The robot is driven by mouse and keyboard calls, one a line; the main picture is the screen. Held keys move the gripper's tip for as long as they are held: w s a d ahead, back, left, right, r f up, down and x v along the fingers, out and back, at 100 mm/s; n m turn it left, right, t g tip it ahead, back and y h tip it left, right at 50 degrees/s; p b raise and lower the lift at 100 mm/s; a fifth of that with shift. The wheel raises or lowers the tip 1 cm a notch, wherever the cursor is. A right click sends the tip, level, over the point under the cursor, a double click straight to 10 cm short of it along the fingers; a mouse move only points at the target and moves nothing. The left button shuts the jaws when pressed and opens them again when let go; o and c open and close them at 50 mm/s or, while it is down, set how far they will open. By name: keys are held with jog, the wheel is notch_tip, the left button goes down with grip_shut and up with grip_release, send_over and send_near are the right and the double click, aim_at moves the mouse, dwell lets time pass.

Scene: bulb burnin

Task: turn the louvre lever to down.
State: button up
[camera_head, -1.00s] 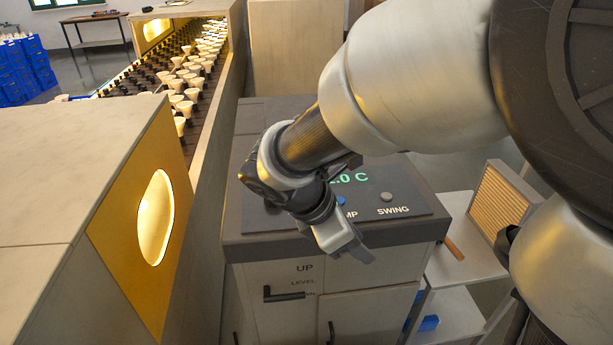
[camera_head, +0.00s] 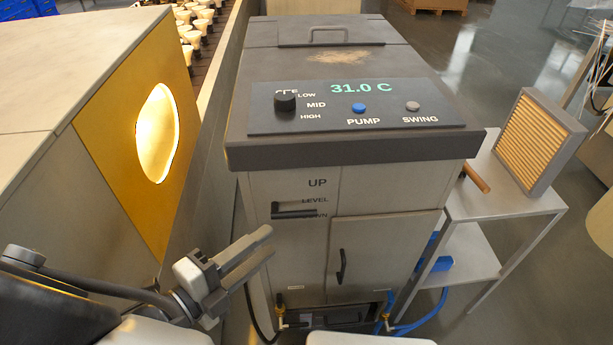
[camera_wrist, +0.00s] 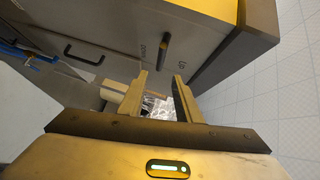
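The louvre lever (camera_head: 295,212) is a black bar on the front of the grey cooler cabinet (camera_head: 384,189). It lies horizontal, by the LEVEL and DOWN labels and below UP. It also shows in the wrist view (camera_wrist: 163,48) as a dark bar beyond the fingers. My gripper (camera_head: 266,245) is low and left of the cabinet front, below and left of the lever in the head view, apart from it. In the wrist view my gripper (camera_wrist: 161,76) has its two fingers spread with nothing held between them.
A black door handle (camera_head: 341,267) is right of and below the lever. Brass hose fittings (camera_head: 280,308) sit at the cabinet's foot. A yellow-faced housing with a glowing window (camera_head: 157,133) stands left. A side table (camera_head: 505,190) with a louvred panel (camera_head: 530,140) stands right.

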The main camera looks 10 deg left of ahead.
jog(key=b+x, duration=0.2)
jog(key=x, duration=0.8)
jog(key=shift+w+d+b, duration=0.25)
jog(key=shift+b, duration=0.05)
grip_shut()
